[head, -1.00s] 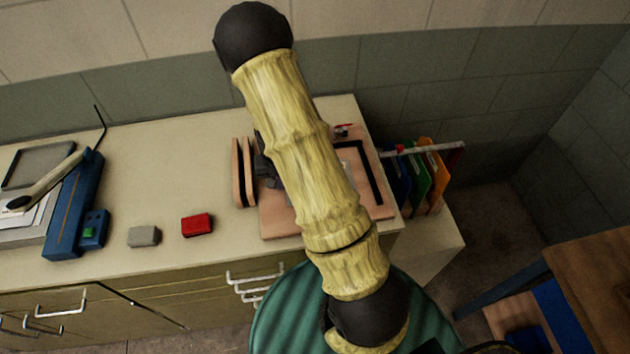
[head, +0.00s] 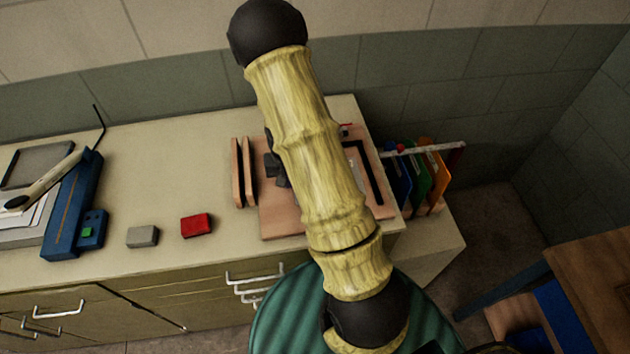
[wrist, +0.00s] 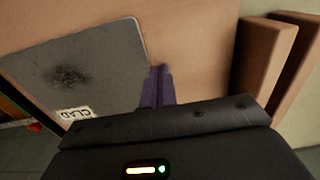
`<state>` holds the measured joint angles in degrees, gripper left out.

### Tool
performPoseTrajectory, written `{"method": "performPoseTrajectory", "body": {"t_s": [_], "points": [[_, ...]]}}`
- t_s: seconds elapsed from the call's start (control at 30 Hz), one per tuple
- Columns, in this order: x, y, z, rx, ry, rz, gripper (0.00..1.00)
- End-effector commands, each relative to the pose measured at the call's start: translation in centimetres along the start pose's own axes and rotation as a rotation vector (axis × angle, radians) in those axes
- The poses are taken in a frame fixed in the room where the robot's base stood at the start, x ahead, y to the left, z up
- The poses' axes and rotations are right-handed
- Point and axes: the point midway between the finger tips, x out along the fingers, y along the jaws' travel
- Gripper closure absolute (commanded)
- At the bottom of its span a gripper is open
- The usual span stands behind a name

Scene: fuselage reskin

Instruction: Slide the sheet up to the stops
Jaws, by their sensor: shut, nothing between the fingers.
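A grey sheet (wrist: 80,68) with a dark smudge and a label reading CLAD lies flat on a tan board (wrist: 190,40) in the wrist view. In the head view my arm hides most of it; a pale strip of the sheet (head: 351,154) shows to the arm's right. My gripper (wrist: 158,70) is shut and empty, its fingertips at the sheet's right edge in the wrist view; I cannot tell if they touch it.
Two upright tan slabs (head: 242,172) stand left of the board. A red block (head: 196,225), a grey block (head: 142,237) and a blue device (head: 72,215) lie further left on the counter. Coloured folders (head: 420,180) stand beyond the right edge.

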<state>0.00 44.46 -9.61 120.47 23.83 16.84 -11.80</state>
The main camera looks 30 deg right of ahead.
Motion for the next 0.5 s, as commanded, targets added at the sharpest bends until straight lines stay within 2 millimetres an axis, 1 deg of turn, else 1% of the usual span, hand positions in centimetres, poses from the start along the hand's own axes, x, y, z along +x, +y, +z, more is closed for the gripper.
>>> {"method": "performPoseTrajectory", "body": {"t_s": [0.5], "points": [[0.0,1.3,0.0,0.001,0.0,0.0,1.0]]}}
